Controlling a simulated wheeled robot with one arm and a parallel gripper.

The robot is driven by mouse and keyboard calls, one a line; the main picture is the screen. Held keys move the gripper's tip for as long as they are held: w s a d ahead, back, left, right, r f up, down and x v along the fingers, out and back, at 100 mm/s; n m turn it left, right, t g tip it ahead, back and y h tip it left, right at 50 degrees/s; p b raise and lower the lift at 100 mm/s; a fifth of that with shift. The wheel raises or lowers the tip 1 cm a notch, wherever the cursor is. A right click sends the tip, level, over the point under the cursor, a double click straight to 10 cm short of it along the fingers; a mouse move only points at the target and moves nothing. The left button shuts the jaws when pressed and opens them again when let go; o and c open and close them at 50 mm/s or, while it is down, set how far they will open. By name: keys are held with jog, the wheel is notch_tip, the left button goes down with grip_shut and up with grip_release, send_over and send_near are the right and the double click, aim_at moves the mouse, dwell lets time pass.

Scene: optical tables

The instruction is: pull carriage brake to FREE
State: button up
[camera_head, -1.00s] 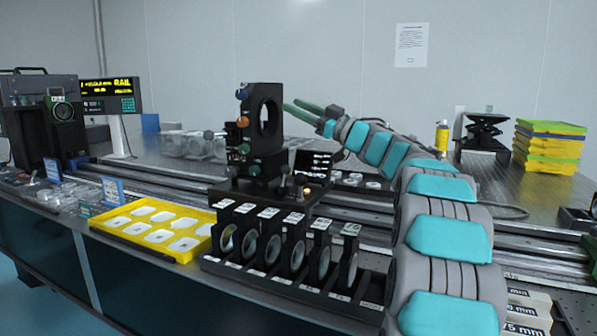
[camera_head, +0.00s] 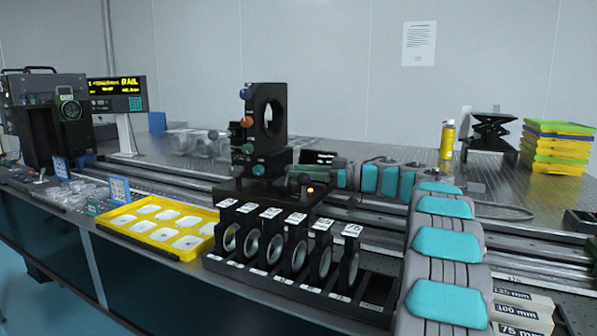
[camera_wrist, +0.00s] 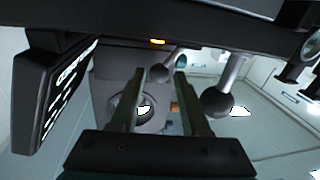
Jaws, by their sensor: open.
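The carriage (camera_head: 262,192) sits on the rail and bears a tall black mount with a round opening (camera_head: 271,117). An amber light glows on it (camera_head: 310,190), and it also shows in the wrist view (camera_wrist: 157,41). My gripper (camera_head: 300,178) is low at the carriage's right side, close to the light. In the wrist view my gripper (camera_wrist: 160,78) is open, with a small dark ball knob (camera_wrist: 159,74) on a lever showing between the fingertips; I cannot tell whether they touch. A larger ball knob (camera_wrist: 217,103) on a grey rod is right of the fingers. I cannot tell which is the brake.
A black panel with white lettering (camera_wrist: 65,88) stands close at left in the wrist view. Several lens holders (camera_head: 295,252) stand in a rack before the carriage, beside a yellow tray (camera_head: 122,226). Stacked coloured trays (camera_head: 557,150) are at the far right.

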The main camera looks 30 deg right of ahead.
jog(key=shift+w+a, duration=0.35)
grip_shut()
dwell(0.3)
